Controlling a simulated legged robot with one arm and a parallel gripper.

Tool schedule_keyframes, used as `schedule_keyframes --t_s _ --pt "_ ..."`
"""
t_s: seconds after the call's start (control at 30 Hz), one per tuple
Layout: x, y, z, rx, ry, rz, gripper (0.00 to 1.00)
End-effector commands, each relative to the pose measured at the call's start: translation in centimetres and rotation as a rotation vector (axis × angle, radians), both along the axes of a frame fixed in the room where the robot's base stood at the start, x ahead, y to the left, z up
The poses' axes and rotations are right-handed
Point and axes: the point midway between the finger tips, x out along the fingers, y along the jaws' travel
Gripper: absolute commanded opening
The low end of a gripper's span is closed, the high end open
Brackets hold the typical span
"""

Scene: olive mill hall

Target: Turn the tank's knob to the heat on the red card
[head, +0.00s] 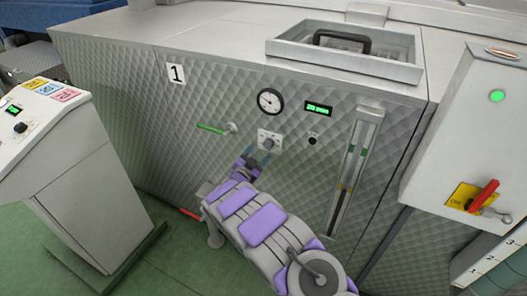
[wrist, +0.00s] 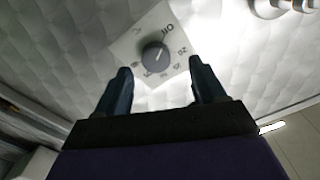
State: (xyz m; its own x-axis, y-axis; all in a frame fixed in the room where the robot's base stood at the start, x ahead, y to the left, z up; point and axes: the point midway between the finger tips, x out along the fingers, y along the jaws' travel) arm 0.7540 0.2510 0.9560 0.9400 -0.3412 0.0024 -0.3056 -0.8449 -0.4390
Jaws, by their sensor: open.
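The tank (head: 130,120) is a quilted metal box marked 1. Its dark round knob (head: 269,142) sits on a pale square plate on the front wall. In the wrist view the knob (wrist: 155,54) shows a light pointer line aimed up and right; the scale marks around it are small and tilted. My gripper (head: 260,158) is open just in front of the plate. In the wrist view its two fingers (wrist: 159,72) stand apart below the knob, one toward each side, with nothing between them. A pink-red card (head: 66,95) lies on the console at left; its writing is too small to read.
The console (head: 75,150) also bears yellow and blue cards. Near the knob are a round gauge (head: 270,102), a green display (head: 318,109), a green-handled valve (head: 212,128) and a sight tube (head: 350,170). A switch box (head: 465,130) with a red handle stands at right.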

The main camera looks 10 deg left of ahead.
Motion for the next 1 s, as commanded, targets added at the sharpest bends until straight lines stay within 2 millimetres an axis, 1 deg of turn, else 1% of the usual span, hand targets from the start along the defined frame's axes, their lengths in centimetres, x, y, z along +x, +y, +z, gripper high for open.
schedule_keyframes --t_s 0.03,0.1,0.3,0.47,0.7,0.77,1.0 --pt "1.0 -0.7 -0.2 0.002 0.0 -0.004 0.69" --pt "2.0 -1.3 -0.2 0.002 0.001 -0.004 0.69" --pt "3.9 -2.3 0.1 0.008 0.001 -0.001 0.69" --pt "4.4 -2.1 0.0 0.001 0.003 0.0 0.69" --pt "4.4 -1.7 -0.1 -0.002 0.003 0.0 0.69" --pt "4.4 -1.8 -0.1 -0.002 0.003 0.0 0.65" --pt "4.4 -2.2 0.2 0.004 0.001 0.0 0.42"
